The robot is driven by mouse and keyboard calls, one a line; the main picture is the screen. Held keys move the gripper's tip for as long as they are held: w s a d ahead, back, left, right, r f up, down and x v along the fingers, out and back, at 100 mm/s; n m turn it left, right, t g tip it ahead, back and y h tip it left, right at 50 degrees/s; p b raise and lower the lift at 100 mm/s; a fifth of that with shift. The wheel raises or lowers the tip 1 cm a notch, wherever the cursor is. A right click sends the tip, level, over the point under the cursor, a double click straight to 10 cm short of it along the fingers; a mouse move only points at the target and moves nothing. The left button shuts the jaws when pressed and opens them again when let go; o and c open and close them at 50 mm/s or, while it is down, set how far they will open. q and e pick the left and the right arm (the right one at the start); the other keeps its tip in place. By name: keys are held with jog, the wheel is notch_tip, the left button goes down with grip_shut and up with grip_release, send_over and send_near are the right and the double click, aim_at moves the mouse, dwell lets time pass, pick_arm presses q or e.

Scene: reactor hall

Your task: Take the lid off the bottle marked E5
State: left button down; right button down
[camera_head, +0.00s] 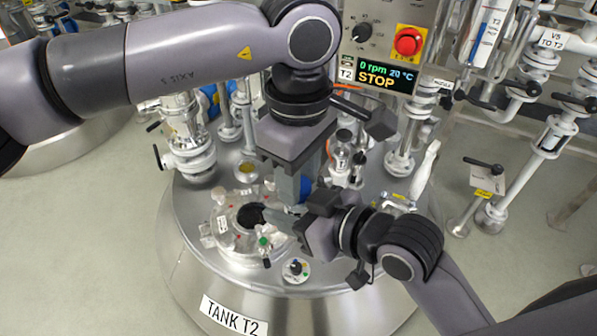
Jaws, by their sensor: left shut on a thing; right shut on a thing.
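My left gripper (292,188) reaches down from above over the tank top. It is shut on a blue part (306,187), likely the bottle's lid, mostly hidden behind the fingers. My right gripper (297,217) comes in from the lower right, just below the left fingertips. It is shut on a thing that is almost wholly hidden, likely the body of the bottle. No E5 mark can be read. I cannot tell whether the blue part and the held body are joined or apart.
Tank T2 (200,250) has a round port (215,228) with a dark opening just left of the grippers. A clear glass fitting (341,155) stands behind them. A control panel (385,75) with a red button is at the back. Pipes and valves stand right.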

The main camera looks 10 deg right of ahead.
pick_arm(q)
jog(key=shift+n, duration=0.4)
jog(key=c, duration=0.7)
grip_release()
jog(key=shift+c, duration=0.2)
